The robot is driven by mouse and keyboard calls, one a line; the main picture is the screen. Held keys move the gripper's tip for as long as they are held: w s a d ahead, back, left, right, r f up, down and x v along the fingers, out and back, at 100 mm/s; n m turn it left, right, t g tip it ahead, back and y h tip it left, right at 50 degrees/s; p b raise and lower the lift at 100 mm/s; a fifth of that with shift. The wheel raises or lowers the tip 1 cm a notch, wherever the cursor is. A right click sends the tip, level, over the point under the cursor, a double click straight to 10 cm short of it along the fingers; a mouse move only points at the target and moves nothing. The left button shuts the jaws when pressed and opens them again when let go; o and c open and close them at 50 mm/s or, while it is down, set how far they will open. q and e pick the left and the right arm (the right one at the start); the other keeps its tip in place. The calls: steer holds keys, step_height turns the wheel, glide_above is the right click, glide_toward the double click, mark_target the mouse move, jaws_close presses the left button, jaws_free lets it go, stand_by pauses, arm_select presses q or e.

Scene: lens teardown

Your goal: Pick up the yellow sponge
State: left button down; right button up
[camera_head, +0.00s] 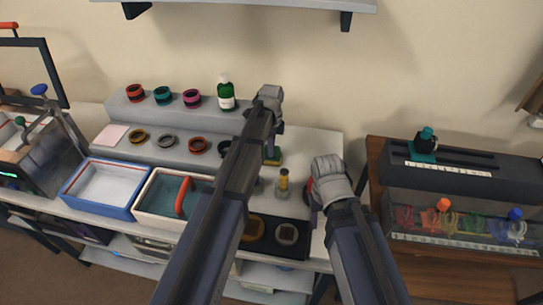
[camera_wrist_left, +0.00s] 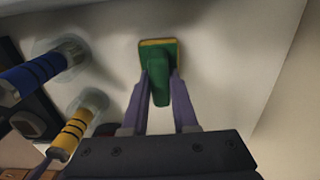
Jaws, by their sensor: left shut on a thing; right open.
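The yellow sponge (camera_head: 273,160) is on the light worktop in the head view, with a green part on top. In the left wrist view its yellow edge (camera_wrist_left: 146,42) shows around a green block and grip. My left gripper (camera_head: 274,147) reaches down over it, and its fingers (camera_wrist_left: 160,86) are shut on the green grip. I cannot tell whether the sponge touches the worktop. My right gripper (camera_head: 316,200) is open above the worktop's right end; its fingers are partly hidden.
A yellow-banded tool (camera_head: 283,180) stands in a clear holder near the sponge; a blue-handled one (camera_wrist_left: 32,75) stands beside it. A green bottle (camera_head: 226,95) and coloured rings are on the raised shelf. A dark tray (camera_head: 270,245) lies in front; bins stand left.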

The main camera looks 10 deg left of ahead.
arm_select(q)
steer(key=shift+r, duration=0.15)
arm_select(e)
steer(key=shift+r, duration=0.1)
arm_select(q)
step_height(320, 180, up, 10)
steer(key=p, duration=1)
arm_select(e)
step_height(320, 180, up, 10)
arm_select(q)
steer(key=c, duration=1.3)
jaws_free()
jaws_close()
steer(key=shift+d, duration=0.1)
